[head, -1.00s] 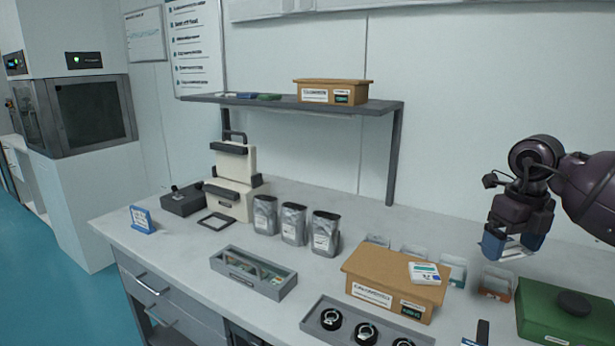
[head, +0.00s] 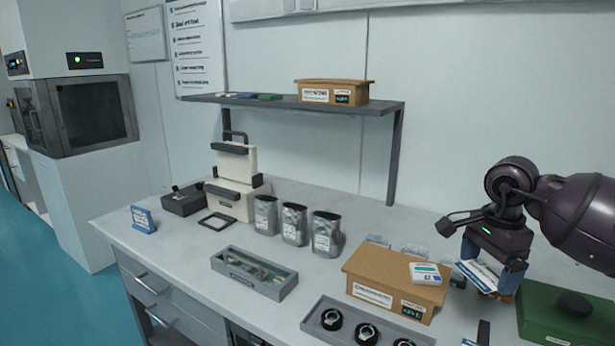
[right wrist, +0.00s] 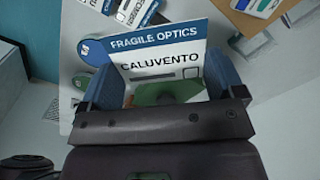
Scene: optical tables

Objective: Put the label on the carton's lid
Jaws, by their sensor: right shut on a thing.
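My right gripper (head: 488,270) is shut on a white label with a blue band (head: 478,276). In the right wrist view the label (right wrist: 160,58) reads "FRAGILE OPTICS" and "CALUVENTO", between the blue fingers (right wrist: 160,85). The brown carton (head: 375,268) stands on the bench, left of the gripper, its lid closed. A small white and blue card or pack (head: 425,273) lies on the right part of its lid. The held label is in the air, apart from the carton. My left gripper is not in view.
A grey tray with round black parts (head: 345,314) lies in front of the carton. A green case (head: 550,312) is at right. Pouches (head: 293,224) and a grey parts box (head: 253,272) stand left. A shelf (head: 290,103) holds another carton (head: 334,92).

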